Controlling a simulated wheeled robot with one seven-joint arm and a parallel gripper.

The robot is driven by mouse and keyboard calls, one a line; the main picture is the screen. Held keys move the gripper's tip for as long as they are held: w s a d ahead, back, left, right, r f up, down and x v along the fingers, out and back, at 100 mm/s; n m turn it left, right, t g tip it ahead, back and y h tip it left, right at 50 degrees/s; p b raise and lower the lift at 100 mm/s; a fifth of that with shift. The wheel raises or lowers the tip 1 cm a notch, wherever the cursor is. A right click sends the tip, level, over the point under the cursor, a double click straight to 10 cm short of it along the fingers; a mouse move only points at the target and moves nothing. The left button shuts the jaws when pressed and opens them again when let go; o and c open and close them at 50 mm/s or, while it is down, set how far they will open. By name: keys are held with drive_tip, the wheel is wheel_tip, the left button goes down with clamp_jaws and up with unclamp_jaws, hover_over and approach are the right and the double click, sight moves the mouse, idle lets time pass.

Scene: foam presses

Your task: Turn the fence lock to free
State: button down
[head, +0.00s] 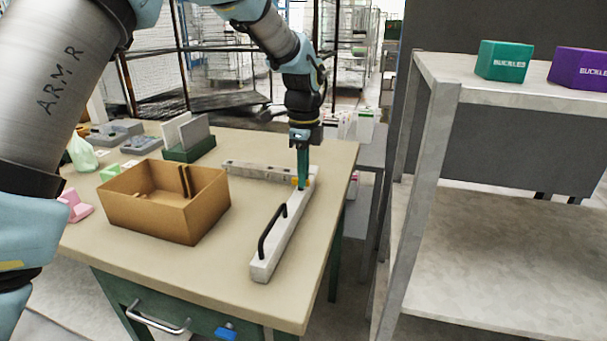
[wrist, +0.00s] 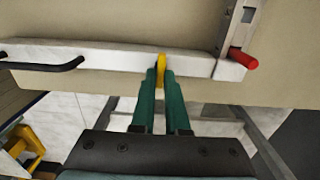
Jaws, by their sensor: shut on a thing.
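The fence (head: 278,240) is a long pale bar with a black handle (head: 272,231), lying on the tan bench top (head: 230,265). Its yellow lock lever (wrist: 161,64) stands between my green fingertips in the wrist view. My gripper (head: 304,186) points down at the far end of the fence, shut on the lever. In the head view only a little orange-yellow of the lever shows beside the fingertips. The fence (wrist: 115,54) also crosses the wrist view, with a red-tipped pin (wrist: 243,59) to the right of the lever.
A metal rail (head: 255,171) meets the fence near my gripper. An open cardboard box (head: 165,215) stands left of the fence. A green holder with grey plates (head: 190,145) is behind it. A grey shelf (head: 435,70) with teal and purple boxes stands at right. The front bench top is clear.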

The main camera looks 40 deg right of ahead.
idle(0.4)
drive_tip(key=n+p, duration=0.1)
drive_tip(key=n, duration=0.3)
drive_tip(key=shift+w+d+n, duration=0.1)
drive_tip(key=shift+n, duration=0.2)
drive_tip(key=n, duration=0.4)
drive_tip(key=shift+w+n, duration=0.1)
drive_tip(key=shift+n, duration=0.2)
drive_tip(key=n+p, duration=0.1)
drive_tip(key=n, duration=0.3)
drive_tip(key=shift+w, duration=0.15)
drive_tip(key=shift+w+n, duration=0.1)
drive_tip(key=shift+n, duration=2.2)
drive_tip(key=c, duration=0.9)
unclamp_jaws()
